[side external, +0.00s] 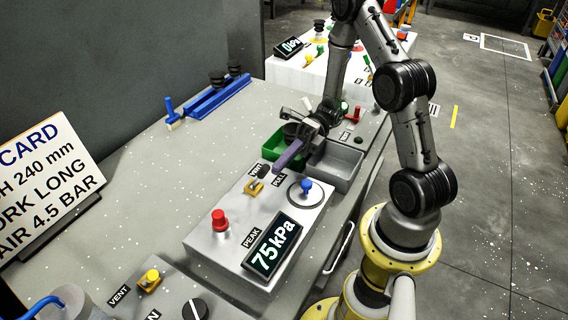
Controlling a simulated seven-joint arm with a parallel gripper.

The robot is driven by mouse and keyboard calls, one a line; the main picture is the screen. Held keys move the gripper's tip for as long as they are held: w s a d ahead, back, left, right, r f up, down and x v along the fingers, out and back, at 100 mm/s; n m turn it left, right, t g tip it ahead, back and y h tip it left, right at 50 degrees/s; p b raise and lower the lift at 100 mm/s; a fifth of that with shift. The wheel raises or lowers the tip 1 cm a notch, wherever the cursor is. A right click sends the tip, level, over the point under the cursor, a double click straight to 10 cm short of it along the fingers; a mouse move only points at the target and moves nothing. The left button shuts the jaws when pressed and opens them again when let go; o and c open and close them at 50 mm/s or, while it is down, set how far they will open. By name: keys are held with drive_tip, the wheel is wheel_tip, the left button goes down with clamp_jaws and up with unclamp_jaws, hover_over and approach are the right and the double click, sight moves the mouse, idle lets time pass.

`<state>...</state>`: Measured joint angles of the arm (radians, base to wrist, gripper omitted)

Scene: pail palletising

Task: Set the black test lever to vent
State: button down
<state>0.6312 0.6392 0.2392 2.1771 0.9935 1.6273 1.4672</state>
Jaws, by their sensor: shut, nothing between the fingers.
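My gripper (298,138) is at the middle of the picture, above the back end of the grey test box (215,245). It is shut and holds nothing that I can see. A slim purple-grey bar (288,156) slants down from it toward the box; I cannot tell whether this is its fingers or a lever. A black knob with a white mark (195,309) is on the front panel at the bottom edge, right of a VENT label (119,295). I cannot tell whether this knob is the test lever.
The box carries a red button (219,219), a brass fitting (254,188), a blue-knobbed stick (306,186) and a display (272,247) reading 75 kPa. A yellow button (150,279) is near VENT. Green (271,147) and grey (343,168) bins stand behind.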

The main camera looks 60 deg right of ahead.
drive_tip(key=shift+w+r+m, duration=0.3)
drive_tip(key=shift+w+m, duration=0.1)
drive_tip(key=shift+m, duration=0.7)
drive_tip(key=shift+w+r+m, duration=0.25)
drive_tip(key=shift+w+m, duration=0.25)
drive_tip(key=shift+m, duration=0.2)
drive_tip(key=m, duration=0.1)
drive_tip(key=w+m, duration=0.1)
drive_tip(key=shift+r+m, duration=0.25)
drive_tip(key=shift+m, duration=0.15)
drive_tip(key=shift+w+m, duration=0.8)
drive_tip(key=shift+w, duration=0.7)
drive_tip(key=shift+w+m, duration=0.8)
drive_tip(key=shift+w, duration=0.65)
drive_tip(key=shift+f, duration=0.1)
drive_tip(key=d, duration=1)
drive_tip(key=shift+s+r, duration=0.15)
drive_tip(key=shift+r, duration=0.05)
drive_tip(key=shift+a, duration=0.1)
